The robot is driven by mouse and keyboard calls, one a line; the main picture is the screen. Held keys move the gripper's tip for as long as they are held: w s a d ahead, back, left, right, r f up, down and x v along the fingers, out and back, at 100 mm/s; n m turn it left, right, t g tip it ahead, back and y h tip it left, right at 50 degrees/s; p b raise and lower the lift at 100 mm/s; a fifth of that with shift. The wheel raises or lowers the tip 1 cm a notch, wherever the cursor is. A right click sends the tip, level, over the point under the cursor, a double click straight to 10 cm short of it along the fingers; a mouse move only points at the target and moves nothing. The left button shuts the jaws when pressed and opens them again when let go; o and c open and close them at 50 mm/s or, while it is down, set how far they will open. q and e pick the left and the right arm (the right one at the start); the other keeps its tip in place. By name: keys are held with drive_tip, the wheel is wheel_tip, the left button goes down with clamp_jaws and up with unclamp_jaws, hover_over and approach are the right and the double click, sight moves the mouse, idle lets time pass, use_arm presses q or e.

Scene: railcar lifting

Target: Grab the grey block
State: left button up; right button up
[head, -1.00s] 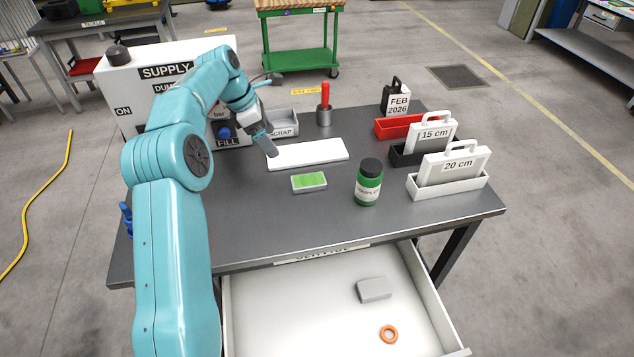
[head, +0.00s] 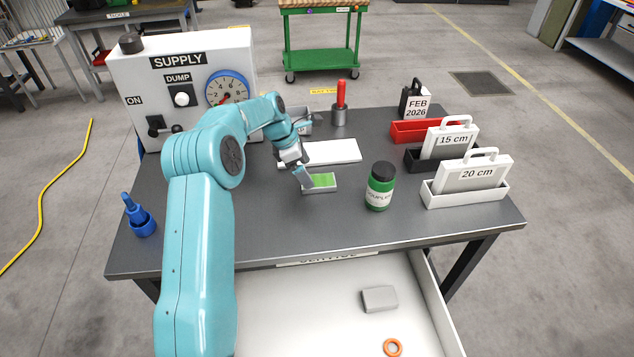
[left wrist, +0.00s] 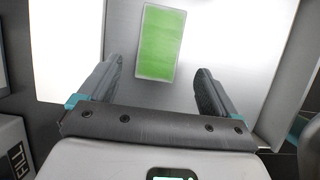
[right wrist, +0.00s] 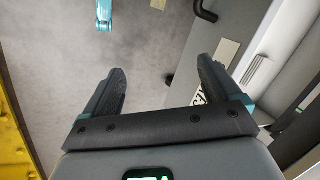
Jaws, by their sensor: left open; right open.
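The grey block (head: 380,298) lies in the open white drawer (head: 300,310) below the table; the head view shows it clear of both grippers. My left gripper (head: 302,176) is above the table beside the green-topped pad (head: 321,182). In the left wrist view, my left gripper (left wrist: 159,70) is open, with the green pad (left wrist: 159,42) showing ahead between its fingertips. My right gripper (right wrist: 163,75) is open and empty in the right wrist view and out of the head view. I cannot make out the grey block in either wrist view.
An orange ring (head: 393,347) lies in the drawer near the block. A green-labelled jar (head: 380,187), a white plate (head: 333,152) and a blue tool (head: 139,216) stand or lie on the table. The supply box (head: 140,75) is at the back left.

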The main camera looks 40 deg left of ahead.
sight(316, 181)
use_arm(q)
drive_tip(key=x, duration=0.2)
drive_tip(key=p+x, duration=0.1)
drive_tip(key=x, duration=0.1)
drive_tip(key=shift+w+d+f, duration=0.1)
drive_tip(key=shift+w+d, duration=0.15)
drive_tip(key=shift+w, duration=0.25)
drive_tip(key=shift+w+f, duration=0.1)
drive_tip(key=shift+f, duration=0.25)
drive_tip(key=shift+s, duration=0.3)
drive_tip(key=shift+w, duration=0.2)
drive_tip(key=c, duration=0.6)
drive_tip(key=shift+w, duration=0.1)
drive_tip(key=c, duration=0.5)
drive_tip(key=shift+s, duration=0.2)
drive_tip(key=c, duration=0.3)
drive_tip(key=shift+r, duration=0.1)
drive_tip(key=shift+w, duration=0.1)
